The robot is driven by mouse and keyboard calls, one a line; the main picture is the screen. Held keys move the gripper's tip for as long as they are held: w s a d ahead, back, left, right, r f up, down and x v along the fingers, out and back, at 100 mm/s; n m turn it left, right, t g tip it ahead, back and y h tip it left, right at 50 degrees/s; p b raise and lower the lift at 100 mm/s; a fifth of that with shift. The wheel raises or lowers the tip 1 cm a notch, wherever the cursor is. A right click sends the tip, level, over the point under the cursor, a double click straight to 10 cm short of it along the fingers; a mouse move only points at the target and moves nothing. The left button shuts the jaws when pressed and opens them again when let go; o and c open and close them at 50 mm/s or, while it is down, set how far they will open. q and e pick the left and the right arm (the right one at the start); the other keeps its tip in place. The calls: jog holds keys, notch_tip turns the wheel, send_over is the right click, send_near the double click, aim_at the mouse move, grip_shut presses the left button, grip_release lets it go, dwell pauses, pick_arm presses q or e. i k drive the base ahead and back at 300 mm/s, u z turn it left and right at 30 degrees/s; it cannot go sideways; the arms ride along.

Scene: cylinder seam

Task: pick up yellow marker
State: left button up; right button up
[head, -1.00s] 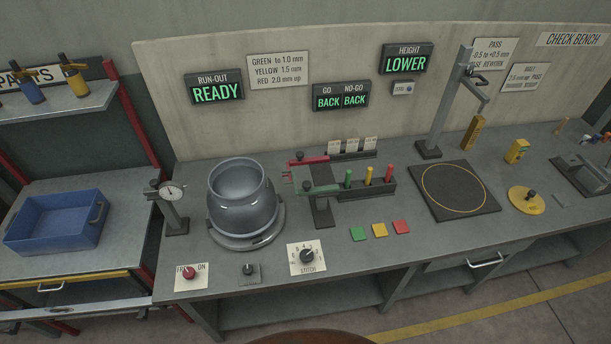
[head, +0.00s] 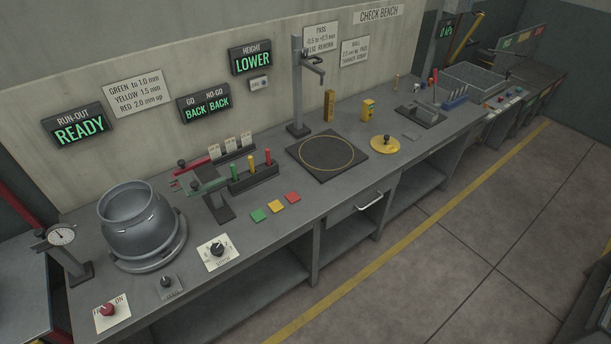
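The yellow marker (head: 251,165) stands upright in a dark rack (head: 254,180) on the bench. A green marker (head: 234,172) stands to its left and a red marker (head: 268,157) to its right in the same rack. Neither of my grippers shows in the head view.
A grey metal pot (head: 138,222) sits on a round base left of the rack, with a dial gauge (head: 62,236) beside it. A green-topped stand (head: 212,190) is close to the rack's left. Green, yellow and red square pads (head: 275,207) lie in front. A black mat (head: 327,155) lies right.

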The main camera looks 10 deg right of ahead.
aim_at(251, 166)
jog(key=z, duration=0.45)
jog(key=i, duration=1.45)
jog(key=u, duration=0.5)
